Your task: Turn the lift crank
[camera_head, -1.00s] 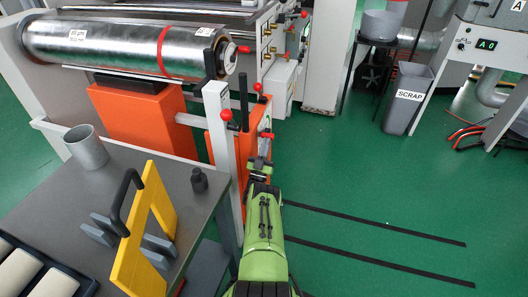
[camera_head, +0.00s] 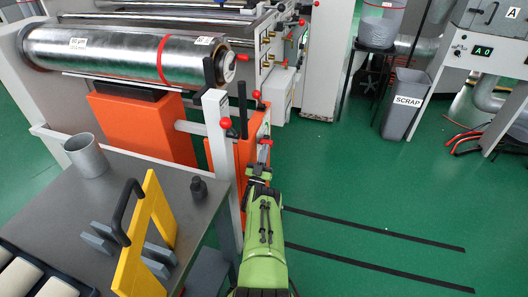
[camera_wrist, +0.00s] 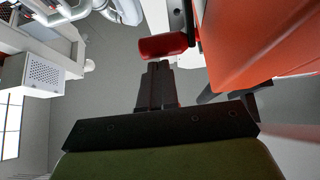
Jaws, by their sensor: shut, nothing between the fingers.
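The orange lift (camera_head: 252,150) stands below the right end of the metal roll, with several red-knobbed handles near it. A red knob (camera_head: 266,141) on its right side lies just beyond my gripper (camera_head: 262,164) in the head view. In the wrist view a red handle grip (camera_wrist: 163,46) sits right ahead of the tips of my gripper (camera_wrist: 157,68). The fingers are together and empty. Whether the tips touch the grip I cannot tell. The crank's arm and pivot are mostly hidden.
The silver roll (camera_head: 120,55) lies above. Green floor (camera_head: 350,190) is open at right, before a SCRAP bin (camera_head: 404,110).

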